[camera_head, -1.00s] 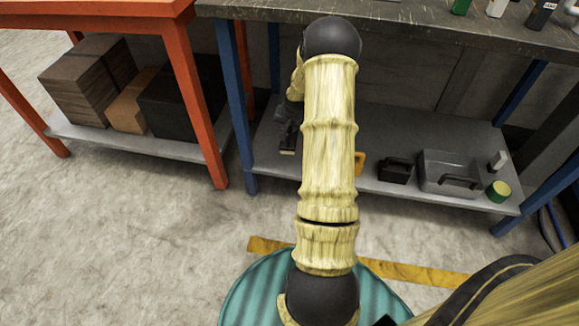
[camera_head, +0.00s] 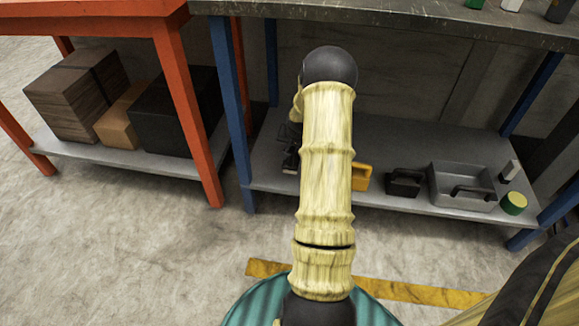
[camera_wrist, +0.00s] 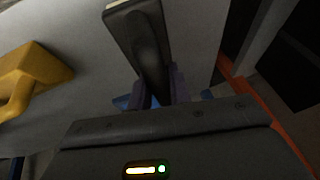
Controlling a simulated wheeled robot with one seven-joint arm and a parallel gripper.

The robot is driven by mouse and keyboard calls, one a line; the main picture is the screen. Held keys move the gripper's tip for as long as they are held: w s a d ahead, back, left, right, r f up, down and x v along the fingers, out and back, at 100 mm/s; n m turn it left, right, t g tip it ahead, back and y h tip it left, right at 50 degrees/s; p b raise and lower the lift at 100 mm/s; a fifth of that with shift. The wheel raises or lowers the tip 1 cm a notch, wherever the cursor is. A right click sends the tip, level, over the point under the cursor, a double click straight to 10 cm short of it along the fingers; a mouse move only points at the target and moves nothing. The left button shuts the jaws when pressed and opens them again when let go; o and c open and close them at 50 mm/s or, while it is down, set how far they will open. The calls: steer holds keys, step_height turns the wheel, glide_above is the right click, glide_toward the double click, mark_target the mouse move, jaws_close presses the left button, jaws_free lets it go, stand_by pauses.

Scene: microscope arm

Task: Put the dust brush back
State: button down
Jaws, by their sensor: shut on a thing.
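The dust brush, a dark, flat, elongated thing (camera_wrist: 143,38) with a paler edge, is between the fingers of my gripper (camera_wrist: 161,88) in the wrist view. My gripper is shut on it, and it sticks out beyond the fingertips. In the head view my gripper (camera_head: 294,136) is over the left part of the grey lower shelf (camera_head: 400,140), partly hidden by my arm. The dark end of the brush (camera_head: 290,161) shows low there, close to the shelf; whether it touches is unclear.
A yellow thing (camera_head: 361,177) stands right of my arm; it also shows in the wrist view (camera_wrist: 38,75). Beyond it are a black caddy (camera_head: 404,183), a grey tray (camera_head: 448,179) and a green-yellow tin (camera_head: 514,203). A blue leg (camera_head: 232,110) bounds the left.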

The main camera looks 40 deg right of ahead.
steer(key=f, duration=0.1)
steer(key=f+b, duration=0.1)
steer(key=shift+w+a+f, duration=0.25)
steer(key=shift+a+f, duration=0.05)
steer(key=shift+a, duration=0.05)
steer(key=shift+a+r, duration=0.1)
steer(key=shift+w, duration=0.1)
step_height(320, 180, down, 4)
steer(key=shift+b, duration=1.15)
steer(key=shift+r, duration=0.1)
steer(key=c, duration=1.3)
jaws_free()
